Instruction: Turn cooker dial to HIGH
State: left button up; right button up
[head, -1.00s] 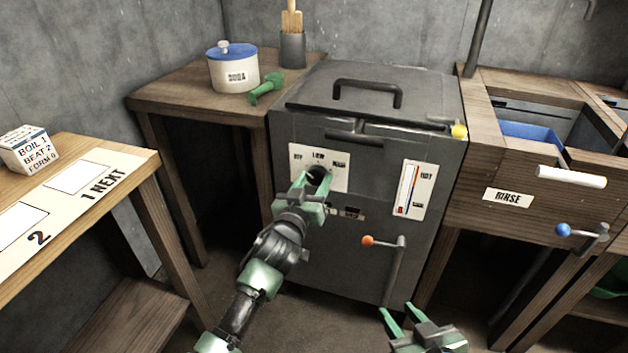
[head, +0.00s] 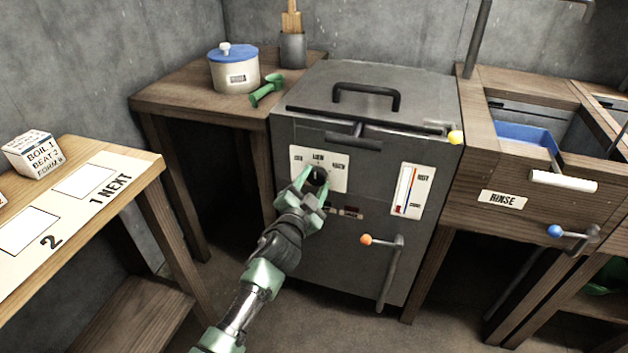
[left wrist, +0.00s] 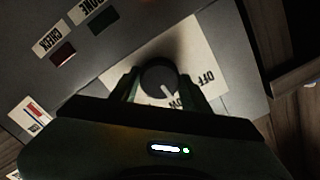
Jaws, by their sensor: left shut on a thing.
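The cooker (head: 365,250) is a dark grey box with a black lid handle. Its black round dial (head: 318,176) sits on a white plate (head: 336,183) lettered OFF, LOW and HIGH from left to right. My left gripper (head: 314,184) is shut on the dial, one finger on each side. In the left wrist view the dial (left wrist: 157,76) stands between the fingers (left wrist: 160,88), and its white pointer mark is turned toward the partly hidden LOW lettering. The HIGH lettering is hidden in that view. My right gripper is out of view.
An orange-knobbed lever (head: 366,240) and a gauge plate (head: 408,191) are on the cooker front. A pot with a blue lid (head: 234,72) and a green tool (head: 267,91) stand on the left table. The rinse basin (head: 525,133) is at right.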

pick_arm(q)
jog(key=m, duration=0.6)
jog(key=shift+f, duration=0.1)
jog(key=m, duration=0.6)
jog(key=shift+m+p, duration=0.3)
jog(key=shift+p, duration=0.1)
jog(key=o, duration=1.4)
